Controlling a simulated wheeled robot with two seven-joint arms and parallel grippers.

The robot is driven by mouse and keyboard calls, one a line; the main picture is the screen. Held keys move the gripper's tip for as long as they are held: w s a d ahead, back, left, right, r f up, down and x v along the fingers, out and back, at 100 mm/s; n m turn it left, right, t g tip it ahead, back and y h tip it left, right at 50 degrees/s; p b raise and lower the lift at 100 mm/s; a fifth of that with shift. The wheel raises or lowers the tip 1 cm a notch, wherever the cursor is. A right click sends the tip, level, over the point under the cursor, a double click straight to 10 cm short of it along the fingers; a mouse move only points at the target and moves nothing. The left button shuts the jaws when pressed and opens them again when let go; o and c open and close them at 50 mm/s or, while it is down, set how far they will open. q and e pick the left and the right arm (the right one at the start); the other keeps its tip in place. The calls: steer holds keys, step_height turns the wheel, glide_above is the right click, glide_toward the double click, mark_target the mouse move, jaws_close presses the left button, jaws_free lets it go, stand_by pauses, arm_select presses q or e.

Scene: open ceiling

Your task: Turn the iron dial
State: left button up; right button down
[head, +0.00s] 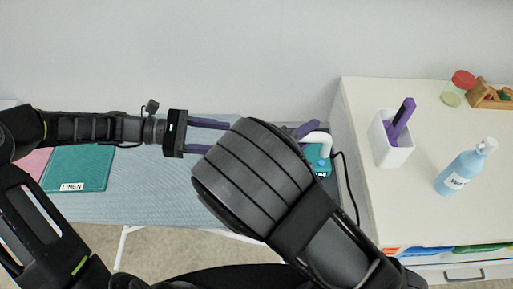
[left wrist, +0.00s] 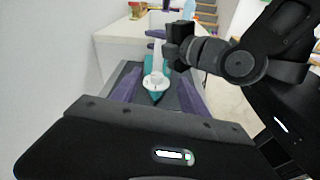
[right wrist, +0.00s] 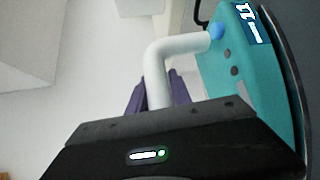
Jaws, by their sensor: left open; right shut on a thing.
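The teal iron (head: 318,160) with a white handle sits at the right end of the grey ironing board, partly hidden by my right arm in the head view. My right gripper (head: 302,130) is shut on the white handle (right wrist: 180,46), at the iron's rear part. In the left wrist view the iron (left wrist: 158,95) points towards me, and a pale round dial (left wrist: 153,82) shows on its top. My left gripper (head: 222,138) is open and empty over the board, left of the iron, its fingers pointing towards it.
The grey ironing board (head: 150,205) is clear on its left middle. A teal folder marked LINEN (head: 85,170) lies at its left end. A white cabinet (head: 400,205) stands right of the board, carrying a white holder (head: 392,150) and a blue bottle (head: 460,172). A black cord (head: 350,185) hangs by the iron.

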arm_select(q)
steer(key=shift+w+d+f+n+y, duration=0.1)
steer(key=shift+w+f+n+y, duration=0.15)
steer(key=shift+f+n+y, duration=0.7)
steer(key=shift+d+r, duration=0.1)
steer(key=x, duration=1.1)
steer(key=shift+d, duration=0.35)
steer(key=shift+c, duration=0.2)
jaws_close()
